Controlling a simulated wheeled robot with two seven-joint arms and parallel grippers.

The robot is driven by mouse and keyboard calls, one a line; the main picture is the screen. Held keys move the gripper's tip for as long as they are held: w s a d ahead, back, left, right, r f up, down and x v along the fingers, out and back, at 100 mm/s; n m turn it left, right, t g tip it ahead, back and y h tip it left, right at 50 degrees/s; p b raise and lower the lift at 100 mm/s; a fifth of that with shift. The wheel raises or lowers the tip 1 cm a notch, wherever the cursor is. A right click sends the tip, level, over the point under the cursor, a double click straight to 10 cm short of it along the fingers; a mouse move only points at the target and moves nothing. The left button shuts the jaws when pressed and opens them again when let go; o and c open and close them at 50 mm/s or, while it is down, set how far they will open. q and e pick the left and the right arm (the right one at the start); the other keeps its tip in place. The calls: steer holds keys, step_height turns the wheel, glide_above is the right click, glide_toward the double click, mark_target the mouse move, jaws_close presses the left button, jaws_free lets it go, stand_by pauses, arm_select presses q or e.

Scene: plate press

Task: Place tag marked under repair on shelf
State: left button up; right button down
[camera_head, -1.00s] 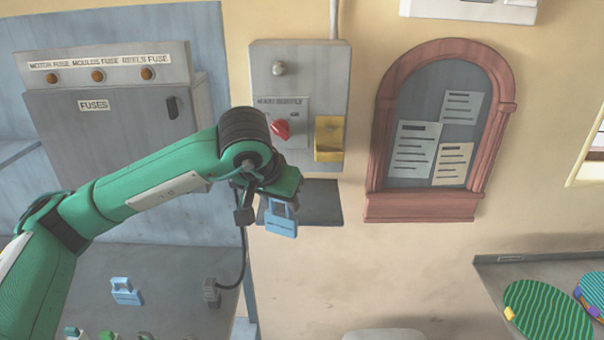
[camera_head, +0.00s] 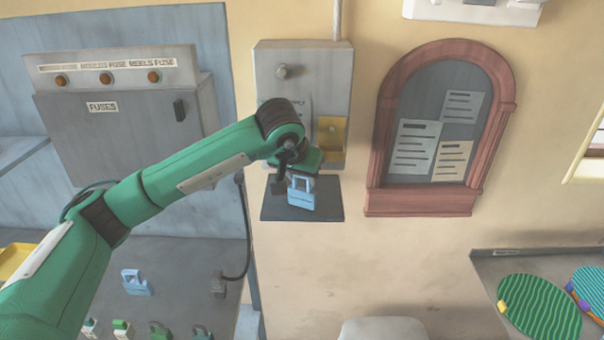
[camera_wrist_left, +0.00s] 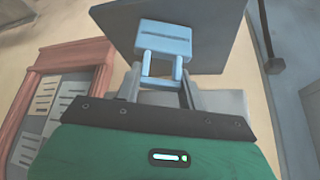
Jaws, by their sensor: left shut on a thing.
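A light blue tag with a loop handle (camera_head: 301,198) hangs in my left gripper (camera_head: 302,177), which is shut on its handle. In the head view the tag overlaps the dark grey shelf (camera_head: 273,212) under the grey switch box. In the left wrist view the tag (camera_wrist_left: 163,44) stands out from between the fingers (camera_wrist_left: 161,80), with a dark line of unreadable marking, and the shelf (camera_wrist_left: 222,45) lies behind it. I cannot tell whether the tag touches the shelf. My right gripper is not in view.
The grey switch box (camera_head: 325,60) with a yellow holder (camera_head: 331,135) is above the shelf. A similar blue tag (camera_head: 135,282) lies on the left bench, near several small items. An arched notice board (camera_head: 430,130) hangs to the right. A fuse box (camera_head: 125,130) is at left.

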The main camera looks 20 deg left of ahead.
arm_select(q)
steer(key=shift+f, duration=0.1)
steer(key=shift+f, duration=0.15)
steer(key=o, duration=1.2)
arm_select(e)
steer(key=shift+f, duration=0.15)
arm_select(q)
steer(key=shift+r, duration=0.2)
steer(key=b+v, duration=0.2)
steer(key=v, duration=1)
steer(key=shift+w, duration=0.1)
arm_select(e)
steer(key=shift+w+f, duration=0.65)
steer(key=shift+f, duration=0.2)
